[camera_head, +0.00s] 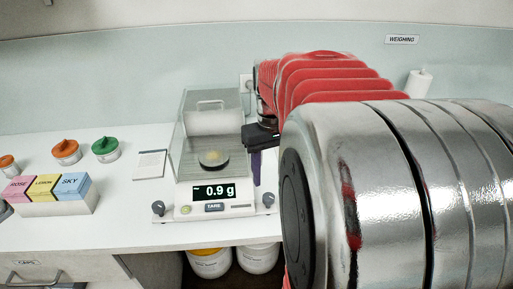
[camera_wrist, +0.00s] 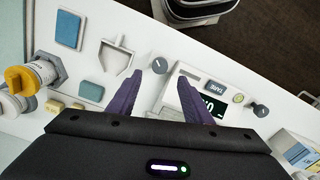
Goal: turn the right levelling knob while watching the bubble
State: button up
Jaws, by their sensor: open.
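The balance (camera_head: 205,196) stands on the white counter and its display reads 0.9 g. Its right levelling knob (camera_head: 268,200) is a dark knob at the front right corner; in the wrist view the same knob (camera_wrist: 158,65) shows just beyond and between my fingertips, apparently not touched. The bubble level (camera_head: 186,210) is a small yellow-green spot left of the display, also in the wrist view (camera_wrist: 238,98); the bubble's position is too small to read. My gripper (camera_wrist: 159,78) is open and empty, its purple fingers pointing towards the right knob. In the head view my arm hides the counter to the right.
The left knob (camera_head: 158,207) stands at the balance's other front corner. A glass draught shield (camera_head: 178,140) rises behind the display, close to my gripper. A white scoop (camera_wrist: 115,62) lies beside the balance. Coloured boxes (camera_head: 72,186) and lidded jars (camera_head: 66,151) stand left.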

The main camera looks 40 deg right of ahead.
notch_tip(320, 180, up, 6)
dwell(0.8)
jog(key=s+a+f+n+t, duration=0.2)
jog(key=a, duration=0.9)
jog(key=s+a+f+n+t, duration=0.1)
jog(key=a+f+t, duration=0.1)
jog(key=a, duration=1)
jog(key=shift+s+f+n+t, duration=0.2)
jog(key=shift+s+n+t, duration=0.2)
jog(key=shift+t, duration=0.4)
jog(key=shift+d, duration=0.1)
jog(key=shift+c, duration=0.7)
